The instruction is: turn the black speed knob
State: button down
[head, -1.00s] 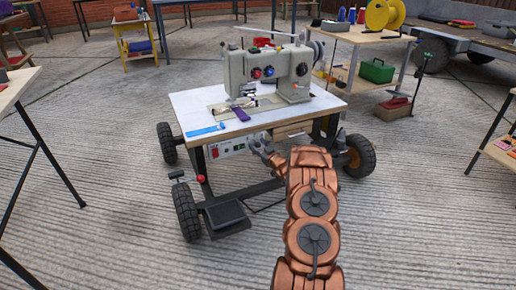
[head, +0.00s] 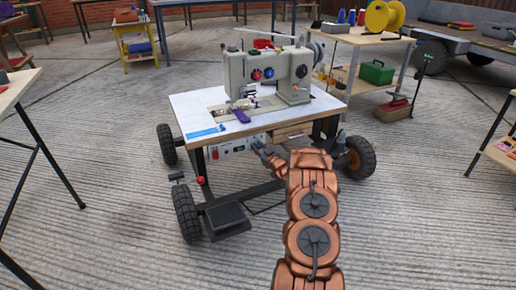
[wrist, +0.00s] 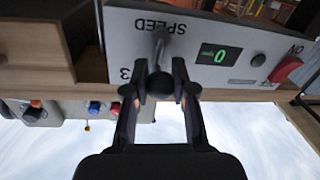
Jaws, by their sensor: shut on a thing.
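The black speed knob (wrist: 160,82) is in the wrist view, on a pale control panel (wrist: 120,38) marked SPEED. The view is upside down. My gripper (wrist: 161,88) has one finger on each side of the knob and is shut on it. The panel's small display (wrist: 218,54) reads 0. In the head view my gripper (head: 259,148) is at the panel (head: 228,148) under the sewing table's front edge. The knob is hidden or too small to tell there.
A sewing machine (head: 270,68) stands on the white-topped wheeled table (head: 190,104). A red switch (wrist: 285,70) and a dark button (wrist: 258,60) sit beside the display. A foot pedal (head: 226,217) is low at the front left. The concrete floor around is mostly clear.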

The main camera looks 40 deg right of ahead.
jog(key=n+p, duration=0.2)
jog(key=shift+w+a+n, duration=0.1)
jog(key=shift+a+n, duration=0.25)
jog(key=shift+n, duration=0.05)
jog(key=shift+w+a+f+n+g+p, duration=0.1)
jog(key=shift+a+n+g+p, duration=0.1)
jog(key=shift+n+p, duration=0.4)
jog(key=shift+w+a+f+n+g+p, duration=0.1)
jog(key=shift+a+n+g+p, duration=0.1)
jog(key=shift+n, duration=0.7)
jog(key=c, duration=0.9)
grip_release()
jog(key=shift+c, duration=0.2)
jog(key=shift+s, duration=0.15)
jog(key=v, duration=1.1)
jog(key=shift+s, duration=0.4)
